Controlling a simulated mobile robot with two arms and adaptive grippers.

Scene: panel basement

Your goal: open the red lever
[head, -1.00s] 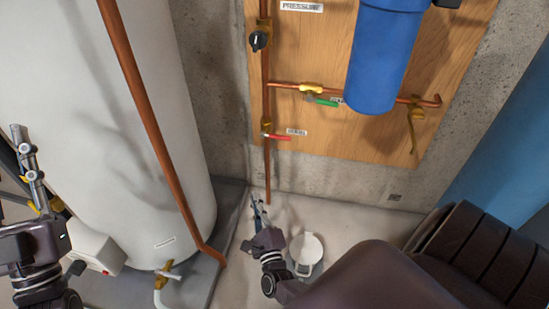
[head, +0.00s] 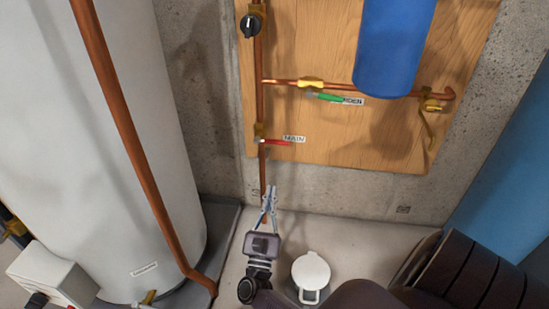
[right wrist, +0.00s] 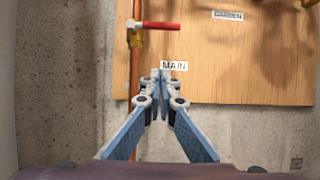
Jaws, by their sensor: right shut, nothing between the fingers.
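The red lever (head: 277,142) sits on a brass valve on the vertical copper pipe, beside the label MAIN (head: 294,139). It points to the right, roughly level. In the right wrist view the red lever (right wrist: 160,25) is at the top, above the fingertips. My right gripper (head: 270,190) is below the lever and apart from it, pointing up toward it. Its fingertips meet, with nothing between them, and they also show in the right wrist view (right wrist: 156,74). My left gripper is not in the head view now.
A green lever (head: 328,97) is on the horizontal pipe, up and right. A black knob (head: 250,25) is higher on the vertical pipe. A blue filter housing (head: 396,45) hangs at the right. A white tank (head: 90,150) stands at the left. A white lidded bucket (head: 311,272) stands on the floor.

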